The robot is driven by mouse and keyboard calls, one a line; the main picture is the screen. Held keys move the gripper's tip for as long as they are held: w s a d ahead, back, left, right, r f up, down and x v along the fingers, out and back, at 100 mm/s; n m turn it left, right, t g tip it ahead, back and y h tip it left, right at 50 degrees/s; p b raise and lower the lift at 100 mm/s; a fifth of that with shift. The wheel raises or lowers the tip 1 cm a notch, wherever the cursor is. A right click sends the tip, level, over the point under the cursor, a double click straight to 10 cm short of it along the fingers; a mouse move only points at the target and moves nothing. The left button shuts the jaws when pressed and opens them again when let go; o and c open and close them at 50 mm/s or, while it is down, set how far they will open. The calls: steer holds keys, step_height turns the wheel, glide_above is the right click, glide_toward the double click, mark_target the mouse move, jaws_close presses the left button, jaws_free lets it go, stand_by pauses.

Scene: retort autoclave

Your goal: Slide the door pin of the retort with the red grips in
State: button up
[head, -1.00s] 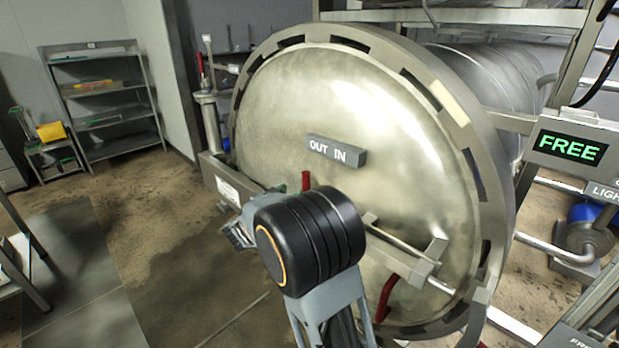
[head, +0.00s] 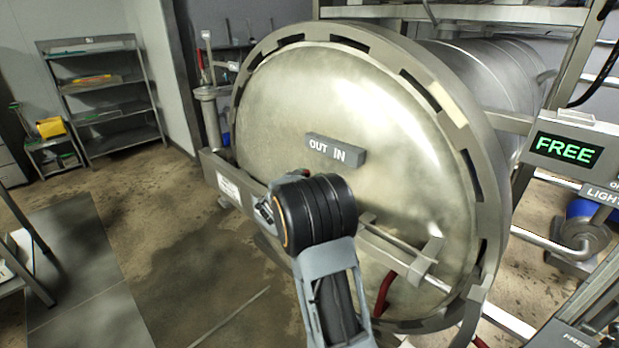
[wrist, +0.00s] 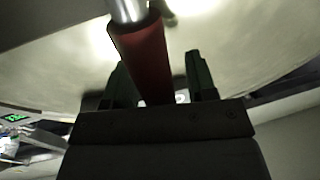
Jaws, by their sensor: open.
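The retort door (head: 340,95) is a big round steel disc with a small OUT IN plate (head: 337,151). A steel pin bar (head: 395,247) runs across its lower part. One red grip (head: 386,293) hangs below the bar in the head view. In the wrist view a dark red grip (wrist: 145,62) on a steel rod (wrist: 127,9) lies across the jaw gap, closer to the left finger. My gripper (wrist: 157,62) is open with green fingers; I cannot tell whether the grip is fully between them. In the head view my wrist hides the fingertips and this grip.
A green FREE display (head: 565,148) stands at the right beside pipes. A steel post (head: 211,115) stands left of the door. Shelves (head: 105,100) are at the back left. The floor left of the retort is mostly clear.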

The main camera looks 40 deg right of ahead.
steer(key=shift+c, duration=0.2)
jaws_close()
